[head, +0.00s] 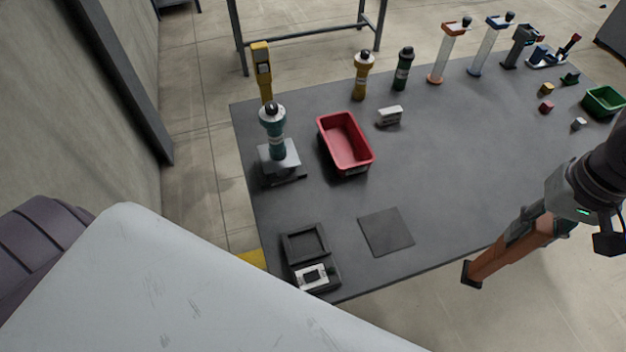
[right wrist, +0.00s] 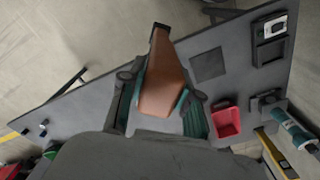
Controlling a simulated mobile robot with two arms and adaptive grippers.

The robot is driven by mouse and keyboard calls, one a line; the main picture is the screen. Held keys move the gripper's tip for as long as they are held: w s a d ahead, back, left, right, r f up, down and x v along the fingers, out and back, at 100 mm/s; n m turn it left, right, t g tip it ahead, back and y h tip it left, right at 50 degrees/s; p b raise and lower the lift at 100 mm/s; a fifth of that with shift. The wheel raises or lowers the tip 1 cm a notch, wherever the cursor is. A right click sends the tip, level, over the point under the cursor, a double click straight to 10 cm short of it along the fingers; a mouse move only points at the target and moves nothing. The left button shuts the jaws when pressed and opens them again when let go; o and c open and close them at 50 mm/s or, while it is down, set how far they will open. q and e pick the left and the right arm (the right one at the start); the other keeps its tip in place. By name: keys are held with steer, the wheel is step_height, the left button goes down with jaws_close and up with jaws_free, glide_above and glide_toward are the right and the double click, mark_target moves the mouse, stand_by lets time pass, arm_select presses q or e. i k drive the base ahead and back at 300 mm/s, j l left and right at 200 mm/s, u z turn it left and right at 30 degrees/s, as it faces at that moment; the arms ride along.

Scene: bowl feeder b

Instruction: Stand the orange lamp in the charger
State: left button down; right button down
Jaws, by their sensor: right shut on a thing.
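The orange lamp (head: 497,247) is a long, tapered, brown-orange body with a dark end. My right gripper (head: 530,222) is shut on it and holds it tilted, beyond the table's right front edge in the head view, its dark end pointing down-left. In the right wrist view the lamp (right wrist: 163,85) sits between the two fingers (right wrist: 160,92). The likely charger is a dark square-framed holder (head: 289,250) with a white panel (head: 311,277), at the table's near left corner, apart from the lamp. It also shows in the right wrist view (right wrist: 257,52). My left gripper is not in view.
A flat dark square (head: 386,231) lies right of the holder. A red bin (head: 345,142), a teal device on a grey base (head: 273,130) and a yellow upright tool (head: 262,68) stand farther back. Several upright tools line the far edge. The table's middle right is clear.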

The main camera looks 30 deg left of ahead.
mark_target(305, 245)
steer(key=u, duration=0.45)
steer(key=l+u, duration=0.1)
steer(key=u, duration=0.75)
steer(key=k+u, duration=0.1)
steer(key=u, duration=0.35)
steer(key=k+l+u, duration=0.25)
steer(key=k, duration=0.25)
steer(key=l, duration=0.1)
